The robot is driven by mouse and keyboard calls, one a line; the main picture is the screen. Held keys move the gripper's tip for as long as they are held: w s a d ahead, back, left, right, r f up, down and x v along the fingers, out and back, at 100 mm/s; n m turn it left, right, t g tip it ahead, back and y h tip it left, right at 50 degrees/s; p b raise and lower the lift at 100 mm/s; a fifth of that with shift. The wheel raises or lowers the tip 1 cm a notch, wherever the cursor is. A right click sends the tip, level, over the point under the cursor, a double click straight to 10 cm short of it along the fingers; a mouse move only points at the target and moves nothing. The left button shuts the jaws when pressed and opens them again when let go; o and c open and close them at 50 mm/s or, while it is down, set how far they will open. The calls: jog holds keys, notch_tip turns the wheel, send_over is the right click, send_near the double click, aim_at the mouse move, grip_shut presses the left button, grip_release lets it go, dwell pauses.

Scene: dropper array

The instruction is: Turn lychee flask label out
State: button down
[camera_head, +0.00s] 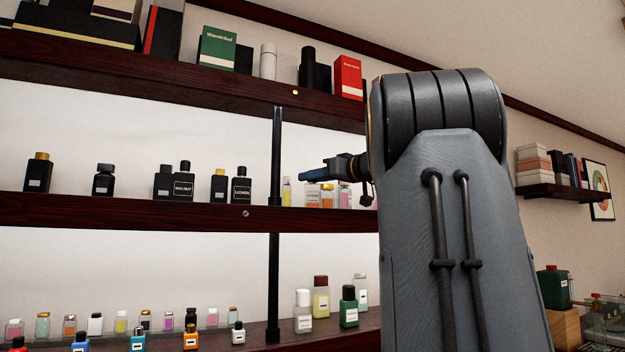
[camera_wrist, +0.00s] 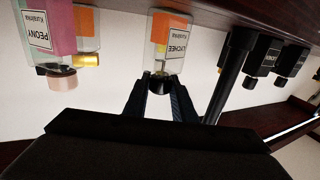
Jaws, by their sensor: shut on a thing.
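The lychee flask (camera_wrist: 160,34) is clear glass with orange liquid and a dark cap. It hangs upside down in the wrist view, which shows the shelf at the top. Its white label reads LYCHEE, faces the wrist camera, and lies toward the picture's right side of the body. My gripper (camera_wrist: 160,94) is shut on the flask's cap, a finger on each side. In the head view my gripper (camera_head: 311,177) is over the flask (camera_head: 312,195) on the middle shelf. I cannot tell whether the flask's base touches the shelf.
The peony flask (camera_wrist: 42,40) and a gold-capped orange flask (camera_wrist: 86,30) stand close by. A yellow flask (camera_head: 287,193) and a black post (camera_head: 276,150) are to the left in the head view. Dark bottles (camera_head: 183,182) stand farther left on the middle shelf (camera_head: 130,208).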

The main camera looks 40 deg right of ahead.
jog(key=c, duration=1.4)
grip_release()
jog(key=s+b, duration=0.1)
jog(key=s, duration=0.1)
jog(key=s+b, duration=0.1)
jog(key=s, duration=0.1)
jog(key=s+d+b, duration=0.1)
jog(key=s, duration=0.1)
jog(key=shift+s, duration=0.25)
jog(key=shift+s+b, duration=0.3)
jog(key=shift+s, duration=0.3)
